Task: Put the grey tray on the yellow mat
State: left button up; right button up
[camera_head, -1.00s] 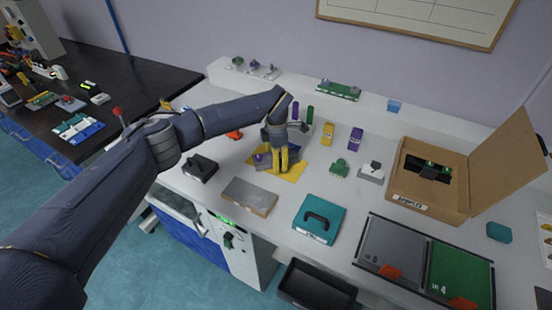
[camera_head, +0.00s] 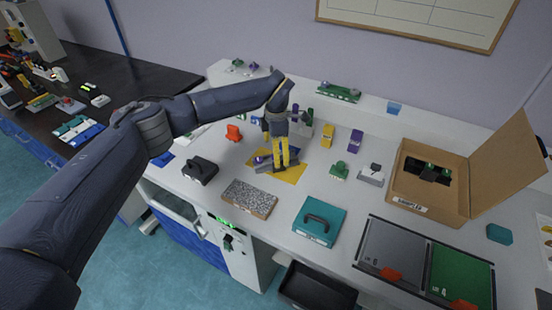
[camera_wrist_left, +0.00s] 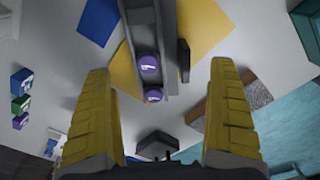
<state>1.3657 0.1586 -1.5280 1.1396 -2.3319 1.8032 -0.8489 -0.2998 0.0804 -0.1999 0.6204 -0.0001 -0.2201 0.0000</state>
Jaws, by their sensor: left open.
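The grey tray (camera_head: 264,168) lies on the yellow mat (camera_head: 291,174) in the middle of the white bench. In the left wrist view the tray (camera_wrist_left: 170,60) is a long channel with two round purple-topped pieces in it, and parts of the yellow mat (camera_wrist_left: 205,28) show on either side. My left gripper (camera_head: 280,163) is over the tray, its yellow fingers pointing down. In the wrist view its fingers (camera_wrist_left: 163,72) are wide apart with nothing gripped between them. Whether the fingertips touch the tray or mat is unclear. My right gripper is not in view.
A speckled block (camera_head: 250,198) and a teal case (camera_head: 319,220) stand nearer the front edge. A black-handled block (camera_head: 200,170) is to the left. Yellow (camera_head: 327,136) and purple (camera_head: 355,141) pieces stand to the right, with an open cardboard box (camera_head: 425,205) beyond.

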pick_arm(q)
notch_tip(320, 180, up, 7)
dwell(0.4)
dwell(0.4)
